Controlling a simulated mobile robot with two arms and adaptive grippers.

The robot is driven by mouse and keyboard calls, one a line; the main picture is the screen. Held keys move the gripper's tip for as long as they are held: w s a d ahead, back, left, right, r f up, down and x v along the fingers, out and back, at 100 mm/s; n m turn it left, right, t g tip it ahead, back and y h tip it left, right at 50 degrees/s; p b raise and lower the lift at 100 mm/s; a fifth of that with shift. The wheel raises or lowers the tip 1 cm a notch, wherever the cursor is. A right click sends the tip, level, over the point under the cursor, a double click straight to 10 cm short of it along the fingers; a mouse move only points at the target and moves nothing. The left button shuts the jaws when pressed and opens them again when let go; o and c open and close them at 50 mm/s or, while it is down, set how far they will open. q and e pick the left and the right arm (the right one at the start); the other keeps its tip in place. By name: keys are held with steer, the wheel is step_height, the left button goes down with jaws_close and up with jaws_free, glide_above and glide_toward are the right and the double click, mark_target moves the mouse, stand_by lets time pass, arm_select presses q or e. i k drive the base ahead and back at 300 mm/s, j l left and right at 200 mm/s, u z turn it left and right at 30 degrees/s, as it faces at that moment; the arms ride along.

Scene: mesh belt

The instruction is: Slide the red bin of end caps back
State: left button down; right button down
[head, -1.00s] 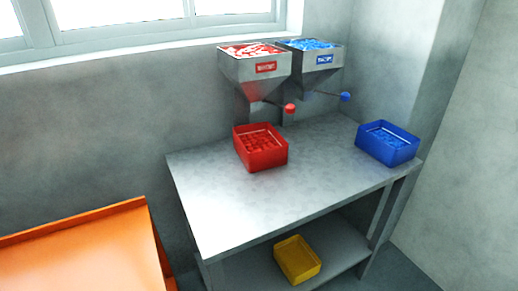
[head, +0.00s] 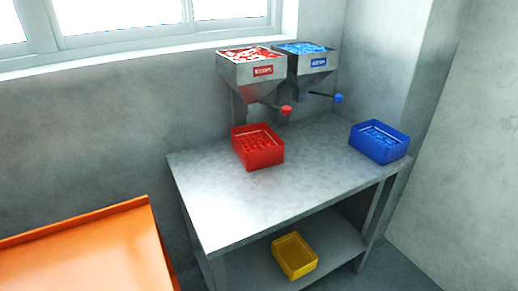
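The red bin (head: 260,157) stands upright on the grey metal table (head: 225,205), towards the back, just in front of and below the red-labelled hopper (head: 257,77). Small red pieces, which look like the end caps, lie inside it. The red knob (head: 286,110) of the hopper's lever is above and behind the bin's right side. Neither of my grippers shows in the head view, and nothing touches the bin.
A blue bin (head: 380,148) of blue pieces stands at the table's right end, below a blue-labelled hopper (head: 314,68). A yellow bin (head: 294,262) is on the lower shelf. An orange surface (head: 85,258) with raised edges lies at left. The table's front left is clear.

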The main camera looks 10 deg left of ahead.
mark_target(257, 147)
steer(key=i+l+u, duration=0.25)
steer(key=l, duration=0.6)
steer(key=l+u, duration=0.3)
steer(key=l, duration=0.5)
steer(key=i+l+u, duration=0.2)
steer(key=i, duration=0.25)
steer(key=i+l+u, duration=0.2)
steer(key=i+l, duration=0.2)
